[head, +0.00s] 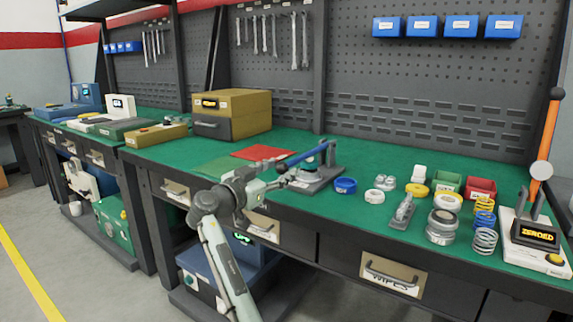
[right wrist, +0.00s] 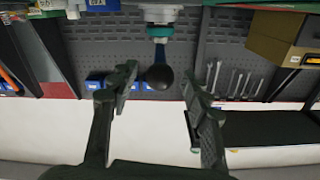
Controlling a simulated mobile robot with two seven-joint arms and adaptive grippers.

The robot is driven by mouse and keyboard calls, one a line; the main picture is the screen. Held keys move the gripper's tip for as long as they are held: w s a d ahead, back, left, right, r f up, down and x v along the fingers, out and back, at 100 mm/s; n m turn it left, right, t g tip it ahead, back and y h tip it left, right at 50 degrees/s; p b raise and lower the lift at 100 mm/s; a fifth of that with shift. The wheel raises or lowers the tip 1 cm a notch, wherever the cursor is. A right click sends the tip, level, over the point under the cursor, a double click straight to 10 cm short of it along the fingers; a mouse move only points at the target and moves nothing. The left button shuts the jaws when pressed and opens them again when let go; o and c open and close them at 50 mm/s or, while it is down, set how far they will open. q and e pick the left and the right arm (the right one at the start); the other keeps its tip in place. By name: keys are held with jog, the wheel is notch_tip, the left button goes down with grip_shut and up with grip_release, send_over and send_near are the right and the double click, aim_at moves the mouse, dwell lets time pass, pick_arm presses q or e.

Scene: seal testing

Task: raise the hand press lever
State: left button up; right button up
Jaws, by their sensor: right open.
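The hand press stands near the front edge of the green bench, with a grey base (head: 318,180) and a blue lever (head: 308,153). The lever slants down to the left toward my right gripper (head: 284,174). In the right wrist view the lever's dark round knob (right wrist: 158,77) shows between the two spread fingers of the right gripper (right wrist: 156,92). The fingers are open, with gaps on both sides of the knob. In the head view the knob is largely hidden at the fingers. My left gripper is out of view.
A red mat (head: 262,153) and a yellow-brown box (head: 231,114) lie behind and left. To the right are a blue ring (head: 345,185), several small parts and springs, and a tester with an orange lever (head: 545,140). Drawers (head: 392,278) line the bench front.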

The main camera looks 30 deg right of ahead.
jog(key=shift+x, duration=1.8)
grip_shut()
